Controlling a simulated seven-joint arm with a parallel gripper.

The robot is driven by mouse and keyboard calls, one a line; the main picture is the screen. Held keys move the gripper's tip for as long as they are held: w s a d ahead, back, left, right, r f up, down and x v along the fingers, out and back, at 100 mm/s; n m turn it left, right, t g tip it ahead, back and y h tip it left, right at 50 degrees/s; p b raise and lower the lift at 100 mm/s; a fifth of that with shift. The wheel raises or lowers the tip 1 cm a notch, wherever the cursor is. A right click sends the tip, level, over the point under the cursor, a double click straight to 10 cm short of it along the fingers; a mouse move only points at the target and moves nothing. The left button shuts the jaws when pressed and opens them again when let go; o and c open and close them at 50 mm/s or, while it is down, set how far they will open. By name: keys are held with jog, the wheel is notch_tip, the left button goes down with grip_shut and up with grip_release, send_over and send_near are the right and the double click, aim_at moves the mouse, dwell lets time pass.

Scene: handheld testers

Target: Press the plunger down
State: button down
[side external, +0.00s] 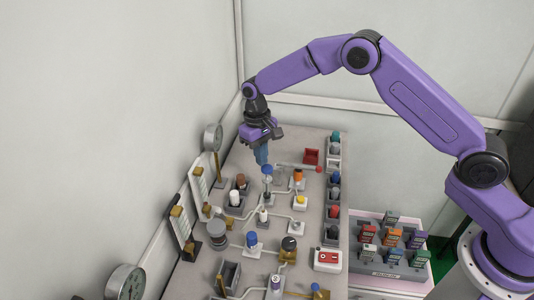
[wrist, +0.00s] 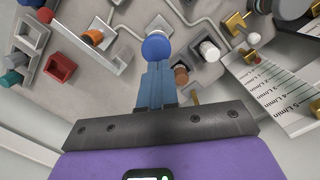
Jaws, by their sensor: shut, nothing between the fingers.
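The plunger's round blue knob (side external: 267,169) stands upright on a thin stem over a small base on the grey bench panel. My gripper (side external: 262,160) points down right above the knob, its blue fingers together and empty. In the wrist view the knob (wrist: 156,46) sits just beyond the tips of my gripper (wrist: 155,68). The fingers hide the plunger's stem there. I cannot tell whether the tips touch the knob.
An orange-topped part (side external: 298,175) and a red box (side external: 311,157) stand close on the right. Gauges (side external: 212,138) and white scale plates (side external: 199,188) line the left wall. Pipes, knobs and a grey cylinder (side external: 217,233) crowd the bench. Coloured testers (side external: 393,238) stand in a crate at right.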

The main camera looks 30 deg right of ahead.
jog(key=shift+w+a+r, duration=0.15)
jog(key=shift+w+r, duration=0.15)
jog(key=shift+w, duration=0.5)
